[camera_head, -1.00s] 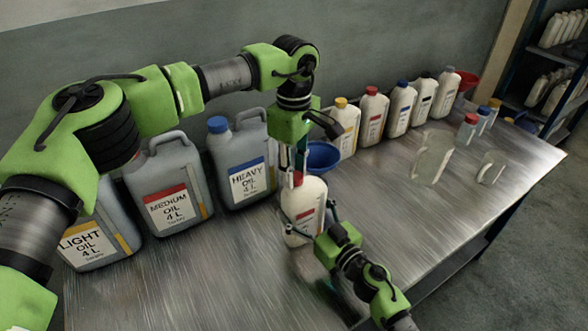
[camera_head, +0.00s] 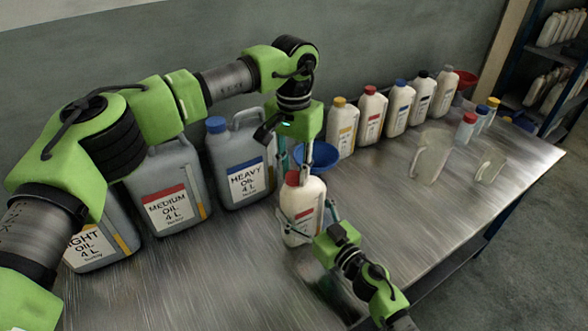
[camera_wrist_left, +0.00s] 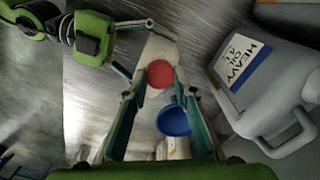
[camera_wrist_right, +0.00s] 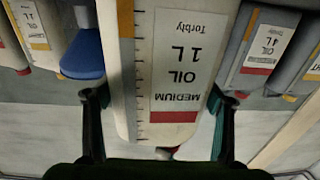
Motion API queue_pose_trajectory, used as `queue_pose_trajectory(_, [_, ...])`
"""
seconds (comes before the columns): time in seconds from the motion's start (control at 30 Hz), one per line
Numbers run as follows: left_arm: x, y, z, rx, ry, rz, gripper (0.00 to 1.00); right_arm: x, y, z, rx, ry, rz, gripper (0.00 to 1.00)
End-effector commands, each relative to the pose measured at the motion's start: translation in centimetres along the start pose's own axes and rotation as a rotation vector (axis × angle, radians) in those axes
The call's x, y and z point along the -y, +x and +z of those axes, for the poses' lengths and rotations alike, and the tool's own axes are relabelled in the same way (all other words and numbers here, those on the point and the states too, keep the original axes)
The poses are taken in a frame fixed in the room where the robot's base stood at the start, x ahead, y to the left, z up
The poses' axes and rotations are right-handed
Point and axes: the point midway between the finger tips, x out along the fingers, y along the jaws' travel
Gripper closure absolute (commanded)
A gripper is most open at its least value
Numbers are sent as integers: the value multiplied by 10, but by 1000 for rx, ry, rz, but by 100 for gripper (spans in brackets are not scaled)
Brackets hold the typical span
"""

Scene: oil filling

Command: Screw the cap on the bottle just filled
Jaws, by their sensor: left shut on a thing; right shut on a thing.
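The white bottle (camera_head: 303,215) stands upright on the table, with a red cap (camera_head: 292,178) at its neck. Its upside-down label reads MEDIUM OIL 1 L in the right wrist view (camera_wrist_right: 180,60). My left gripper (camera_head: 292,170) points down from above and is shut on the red cap, which shows between its fingers in the left wrist view (camera_wrist_left: 160,74). My right gripper (camera_head: 308,225) is shut around the bottle's body from the front, one finger on each side. The cap's thread is hidden, so I cannot tell how tight it sits.
A blue funnel (camera_head: 318,157) is just behind the bottle. Large grey canisters, including heavy oil (camera_head: 240,165) and medium oil (camera_head: 170,200), stand to the left. Several white bottles (camera_head: 370,118) line the back. Clear jugs (camera_head: 430,155) stand right. The front table is bare.

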Motion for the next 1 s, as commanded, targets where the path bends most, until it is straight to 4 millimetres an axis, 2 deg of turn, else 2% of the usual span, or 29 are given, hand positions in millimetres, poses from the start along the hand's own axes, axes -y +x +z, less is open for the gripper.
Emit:
queue_pose_trajectory(0.17, [0,-1,0,-2,-3,-1,80,0,0,2,3,-1,0,85])
queue_pose_trajectory(0.23, [0,-1,0,-2,-3,-1,62,0,0,2,3,-1,0,85])
queue_pose_trajectory(0.27, [0,-1,0,-2,-3,-1,58,0,0,2,3,-1,0,85])
queue_pose_trajectory(0.67, [0,-4,-1,-2,-5,0,58,0,0,2,3,-1,0,85])
queue_pose_trajectory(1.0, [0,-43,0,-2,-5,0,58,0,0,2,3,-1,0,85])
